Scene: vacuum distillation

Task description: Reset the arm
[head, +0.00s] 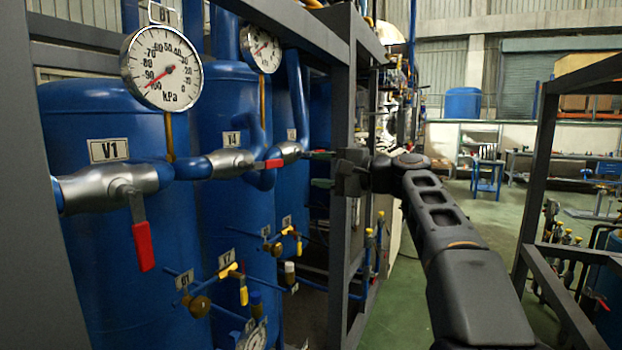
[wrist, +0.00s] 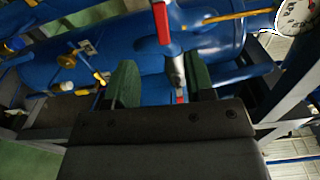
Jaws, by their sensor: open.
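My gripper (head: 318,169) is open and empty in the head view. Its two green-tipped fingers point left toward the blue tanks, and my arm reaches in from the lower right. The V4 valve (head: 232,162), with a red handle (head: 274,164) lying along the pipe, is left of the fingertips, apart from them in the picture. In the wrist view the fingers (wrist: 162,78) stand apart. A red handle (wrist: 161,22) and a pipe show between and beyond them; which valve this is I cannot tell.
The V1 valve (head: 110,186) has its red handle (head: 143,246) hanging down. A round gauge (head: 161,68) sits above it. A dark frame post (head: 343,230) stands close beside my gripper.

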